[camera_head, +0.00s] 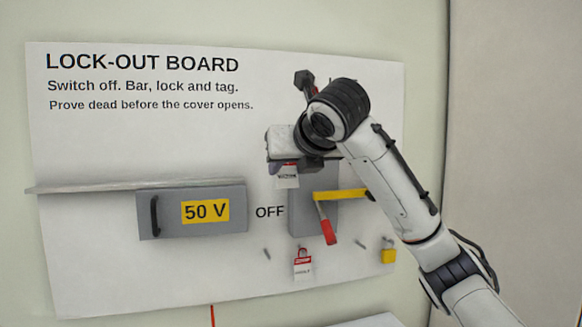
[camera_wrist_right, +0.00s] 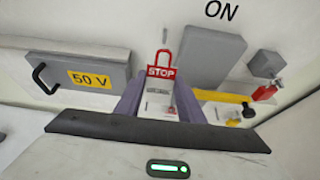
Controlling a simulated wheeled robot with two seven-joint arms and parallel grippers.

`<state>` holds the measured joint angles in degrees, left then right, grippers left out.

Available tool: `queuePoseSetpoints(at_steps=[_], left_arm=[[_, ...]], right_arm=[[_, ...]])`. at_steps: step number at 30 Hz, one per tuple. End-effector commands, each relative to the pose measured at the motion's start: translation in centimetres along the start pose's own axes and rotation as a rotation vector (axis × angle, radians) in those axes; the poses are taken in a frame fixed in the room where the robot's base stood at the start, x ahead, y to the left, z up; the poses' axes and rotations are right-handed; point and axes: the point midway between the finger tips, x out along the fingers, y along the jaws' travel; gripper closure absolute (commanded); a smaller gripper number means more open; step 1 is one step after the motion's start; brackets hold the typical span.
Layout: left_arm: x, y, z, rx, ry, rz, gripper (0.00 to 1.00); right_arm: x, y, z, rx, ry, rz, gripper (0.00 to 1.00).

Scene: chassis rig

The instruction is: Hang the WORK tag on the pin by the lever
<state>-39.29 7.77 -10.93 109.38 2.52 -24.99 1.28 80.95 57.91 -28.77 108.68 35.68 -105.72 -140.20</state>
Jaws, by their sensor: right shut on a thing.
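My right gripper (camera_head: 287,172) is shut on a white tag (camera_head: 287,181) with a red top, held up in front of the board above the switch box. In the right wrist view this tag (camera_wrist_right: 160,72) reads STOP, has a red loop on top and sits between the two fingers; I cannot read the word WORK on it. The lever (camera_head: 327,228) has a red handle that hangs down from the grey switch box (camera_head: 301,224), beside OFF. Bare pins stick out at the lower left (camera_head: 267,253) and right of the lever (camera_head: 360,243). My left gripper is not in view.
A second red-and-white tag (camera_head: 303,265) hangs below the switch box. A yellow bar (camera_head: 338,195) crosses that box. A yellow padlock (camera_head: 388,254) hangs at the right. The 50 V cover (camera_head: 170,222) with its black handle is at the left, under a ledge (camera_head: 100,187).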

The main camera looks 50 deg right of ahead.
Motion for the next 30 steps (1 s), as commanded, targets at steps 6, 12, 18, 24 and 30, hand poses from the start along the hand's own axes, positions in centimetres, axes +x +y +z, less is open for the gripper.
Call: queuePoseSetpoints(at_steps=[6, 12, 18, 24, 30], left_arm=[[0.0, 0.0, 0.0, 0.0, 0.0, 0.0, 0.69], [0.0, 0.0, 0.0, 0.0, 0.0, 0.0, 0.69], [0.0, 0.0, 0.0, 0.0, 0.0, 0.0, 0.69], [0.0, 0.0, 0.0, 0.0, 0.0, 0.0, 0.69], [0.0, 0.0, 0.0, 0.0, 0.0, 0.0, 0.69]], right_arm=[[1.3, 0.0, 0.4, 0.0, 0.002, 0.0, 0.86], [2.5, 0.1, 0.8, 0.0, 0.001, 0.001, 0.86], [3.6, 0.0, 1.1, 0.0, 0.001, 0.0, 0.86], [4.7, 0.0, 1.6, 0.0, 0.001, 0.0, 0.86], [5.8, 0.0, 2.0, 0.0, 0.001, -0.001, 0.86]])
